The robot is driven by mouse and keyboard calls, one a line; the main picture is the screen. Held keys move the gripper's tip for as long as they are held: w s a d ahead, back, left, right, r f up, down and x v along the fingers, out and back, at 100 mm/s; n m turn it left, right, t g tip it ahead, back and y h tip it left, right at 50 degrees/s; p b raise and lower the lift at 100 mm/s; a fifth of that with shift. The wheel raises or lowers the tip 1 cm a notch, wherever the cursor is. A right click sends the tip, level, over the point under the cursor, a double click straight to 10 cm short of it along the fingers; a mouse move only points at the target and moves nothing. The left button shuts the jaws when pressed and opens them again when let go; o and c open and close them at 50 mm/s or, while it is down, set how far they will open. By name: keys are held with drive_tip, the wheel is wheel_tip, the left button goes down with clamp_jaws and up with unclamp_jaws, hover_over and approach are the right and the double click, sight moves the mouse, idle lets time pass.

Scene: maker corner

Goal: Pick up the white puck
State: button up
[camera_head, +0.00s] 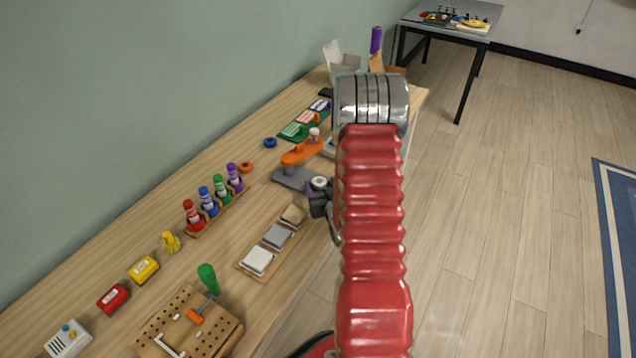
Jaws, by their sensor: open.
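A small round white piece, which looks like the white puck (320,182), shows just left of my red arm, at the far side of my dark gripper (318,200). It overlaps the gripper in the picture, and I cannot tell whether they touch. The gripper is open beside the wooden bench's right edge. My arm covers its right part, and the fingertips are hard to make out.
A grey base with an orange arm (302,152) stands just behind the puck. A board with square samples (277,236) lies nearer.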

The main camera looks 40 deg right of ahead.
idle(0.3)
drive_tip(key=c, duration=1.2)
drive_tip(key=shift+c, duration=0.2)
wheel_tip(320, 180, up, 10)
idle(0.8)
